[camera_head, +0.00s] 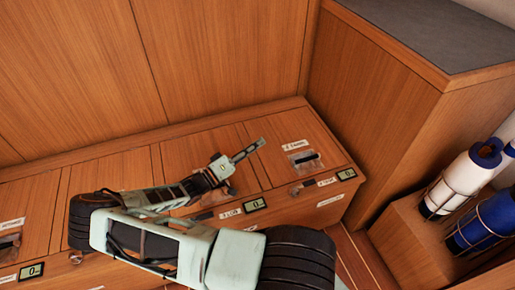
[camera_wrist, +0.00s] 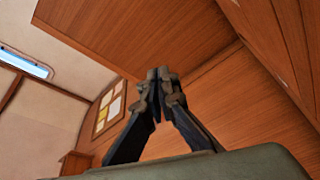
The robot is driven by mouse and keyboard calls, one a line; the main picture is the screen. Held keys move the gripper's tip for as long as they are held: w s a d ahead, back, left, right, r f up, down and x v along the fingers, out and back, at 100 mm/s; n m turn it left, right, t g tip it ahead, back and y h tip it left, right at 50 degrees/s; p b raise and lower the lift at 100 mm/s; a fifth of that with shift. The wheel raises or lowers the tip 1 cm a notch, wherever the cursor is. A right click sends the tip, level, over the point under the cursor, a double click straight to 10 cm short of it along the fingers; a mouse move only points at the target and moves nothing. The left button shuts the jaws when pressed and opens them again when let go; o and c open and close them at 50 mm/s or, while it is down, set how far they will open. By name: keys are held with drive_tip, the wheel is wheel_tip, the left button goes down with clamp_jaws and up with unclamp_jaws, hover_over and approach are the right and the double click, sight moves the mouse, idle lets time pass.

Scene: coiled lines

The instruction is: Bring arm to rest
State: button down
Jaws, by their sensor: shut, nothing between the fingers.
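My arm reaches across a wooden bench locker (camera_head: 130,172) in the head view. My gripper (camera_head: 255,147) points to the upper right, above the bench top near its right-hand part. In the wrist view my gripper (camera_wrist: 160,76) has its fingertips together, shut with nothing between them. Wood panelling lies behind the fingers. My arm hides part of the bench front and top.
A tall wooden cabinet (camera_head: 375,110) with a grey top (camera_head: 430,30) stands at the right. White and blue cylinders (camera_head: 465,180) sit in a rack at the far right. Small displays (camera_head: 346,174) and labels line the bench front.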

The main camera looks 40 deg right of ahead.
wheel_tip(320, 180, up, 8)
drive_tip(key=shift+s, duration=0.1)
